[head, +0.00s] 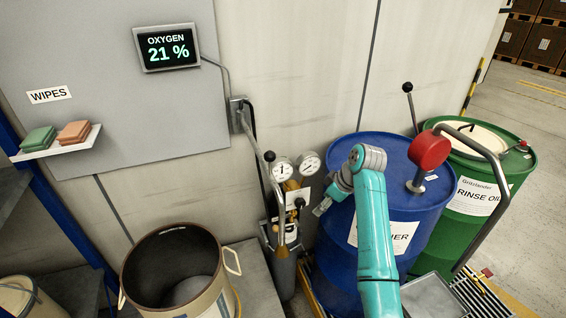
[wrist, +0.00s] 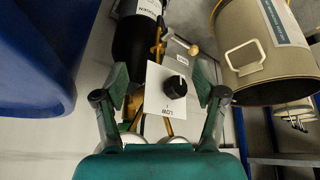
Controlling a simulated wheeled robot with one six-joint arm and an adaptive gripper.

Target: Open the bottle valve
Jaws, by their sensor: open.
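The gas bottle (head: 284,270) stands upright against the wall in the head view, with brass fittings and two round gauges (head: 309,163) on top. In the wrist view the dark bottle (wrist: 133,42) is at the top, with a brass fitting and a small tan knob (wrist: 194,50) beside it. A white plate marked LOW carries a black knob (wrist: 175,87). My gripper (wrist: 161,88) is open, with its fingers either side of the plate in the picture; contact is not visible. In the head view my gripper (head: 319,207) is right of the bottle fittings. I cannot tell which knob is the bottle valve.
A blue drum (head: 340,235) stands close right of the bottle, with a green drum (head: 500,190) beyond. An open beige drum (head: 135,270) is on the left. A bent metal pipe (head: 268,190) runs beside the bottle. An oxygen display (head: 167,48) reads 21 %.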

